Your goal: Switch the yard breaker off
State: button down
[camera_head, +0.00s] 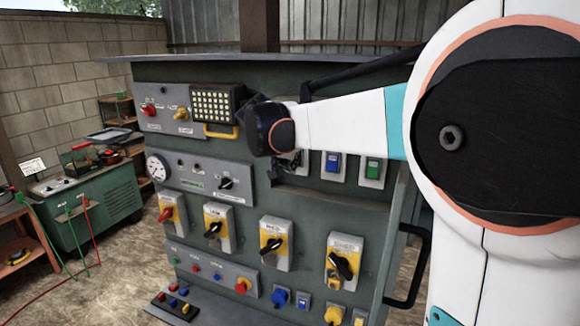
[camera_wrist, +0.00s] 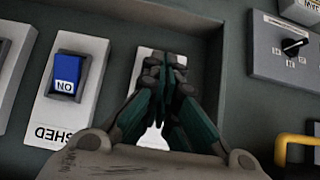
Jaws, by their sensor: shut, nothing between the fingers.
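A row of rocker switches is set in a recess of the grey-green panel. The blue one (camera_head: 333,162) also shows in the wrist view (camera_wrist: 68,78), upside down, with ON readable and a label ending in SHED. A green one (camera_head: 373,169) is to its right in the head view. My gripper (camera_wrist: 165,62) is shut and empty, its fingertips in front of the pale plate (camera_wrist: 145,55) beside the blue switch. They hide that plate's switch and label, so I cannot tell whether it is the yard breaker or whether they touch it.
Rotary switches (camera_head: 273,243) on yellow plates line the panel below. A grey box with a black knob (camera_wrist: 295,47) and a yellow handle (camera_wrist: 283,150) are to the right in the wrist view. A black handle (camera_head: 420,270) sticks out at the panel's right edge. A green bench (camera_head: 85,205) stands left.

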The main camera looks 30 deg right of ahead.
jog(key=shift+r+p, duration=0.1)
jog(key=shift+p, duration=0.2)
jog(key=shift+r+p, duration=0.35)
jog(key=shift+r, duration=0.35)
